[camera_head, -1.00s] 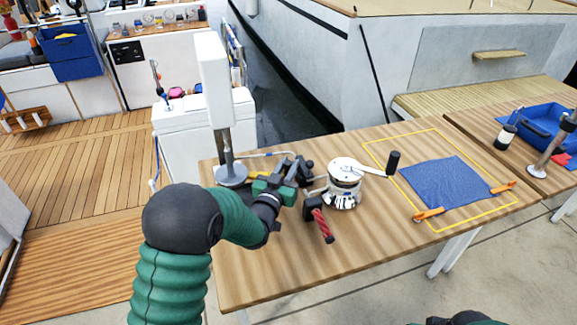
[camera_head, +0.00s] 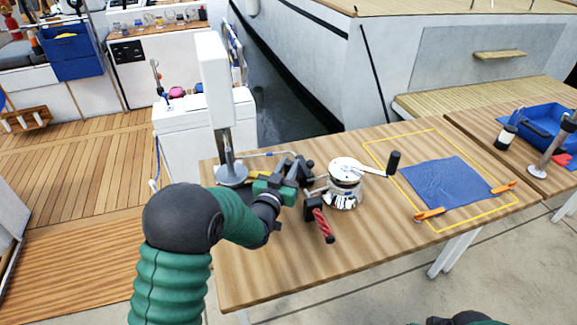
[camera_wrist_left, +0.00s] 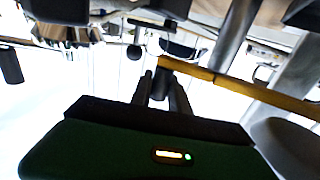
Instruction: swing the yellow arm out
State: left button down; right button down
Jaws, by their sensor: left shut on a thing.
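The yellow arm (camera_wrist_left: 245,88) shows in the left wrist view as a slim bar. It slants from above my fingertips down to the right edge. My left gripper (camera_wrist_left: 163,82) is shut at the near end of this bar, and the fingers cover the exact contact. In the head view my left gripper (camera_head: 303,168) is over the wooden table, between a white post (camera_head: 217,80) on a metal stand and a chrome winch (camera_head: 345,184). There the gripper hides most of the yellow arm. My right gripper cannot be made out.
The winch's crank handle (camera_head: 393,161) and a red-and-black handle (camera_head: 323,226) are close on the right of my gripper. A blue cloth (camera_head: 446,181) lies inside a yellow outline. The table (camera_head: 270,265) is bare at its front left.

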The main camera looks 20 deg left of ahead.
pick_arm(q)
jog(key=shift+d+r, duration=0.15)
jog(key=shift+d, duration=0.05)
dwell(0.6)
jog(key=c, duration=1.3)
grip_release()
jog(key=shift+w, duration=0.1)
jog(key=shift+o, duration=0.2)
